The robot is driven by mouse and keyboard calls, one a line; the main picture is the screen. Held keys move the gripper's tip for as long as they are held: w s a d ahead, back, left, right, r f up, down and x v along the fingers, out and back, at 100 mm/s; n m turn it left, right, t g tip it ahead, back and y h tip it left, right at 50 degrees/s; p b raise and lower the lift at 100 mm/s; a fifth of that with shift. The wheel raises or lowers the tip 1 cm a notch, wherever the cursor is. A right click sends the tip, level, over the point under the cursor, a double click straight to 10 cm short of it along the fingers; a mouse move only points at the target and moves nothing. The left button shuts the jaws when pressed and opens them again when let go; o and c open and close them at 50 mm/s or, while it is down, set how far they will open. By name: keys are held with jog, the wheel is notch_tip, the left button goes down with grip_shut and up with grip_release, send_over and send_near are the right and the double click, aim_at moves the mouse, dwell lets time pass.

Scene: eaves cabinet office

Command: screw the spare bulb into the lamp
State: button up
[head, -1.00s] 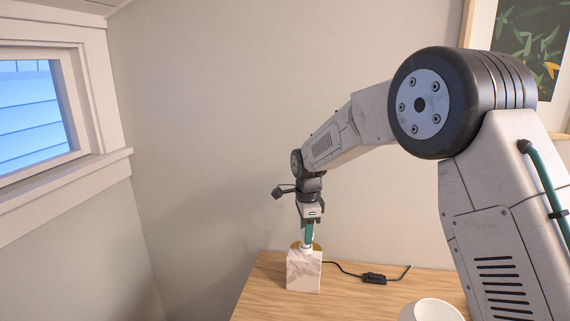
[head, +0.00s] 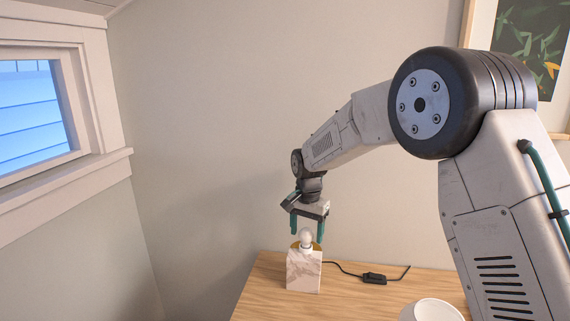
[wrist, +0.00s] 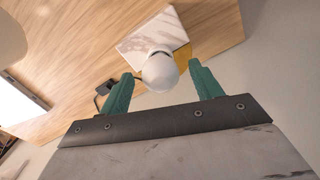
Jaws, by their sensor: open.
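The lamp (head: 303,271) is a white marbled block with a brass-coloured top, standing on the wooden desk. The white round bulb (head: 306,238) sits upright on top of the lamp, at its brass part. My gripper (head: 307,231) is open just above the lamp, its green fingers apart on either side of the bulb. In the wrist view the bulb (wrist: 160,72) shows between the spread fingers (wrist: 158,88), with the marbled lamp base (wrist: 150,36) behind it. Its threaded end is hidden, so I cannot tell how deep it sits.
A black cord with an inline switch (head: 374,278) runs right from the lamp across the desk (head: 262,296). A white round vessel (head: 438,310) stands at the desk's front. A wall is close behind, and a window (head: 35,115) is at left.

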jog(key=n, duration=2.1)
jog(key=shift+n, duration=0.4)
jog(key=c, duration=1)
jog(key=shift+c, duration=0.2)
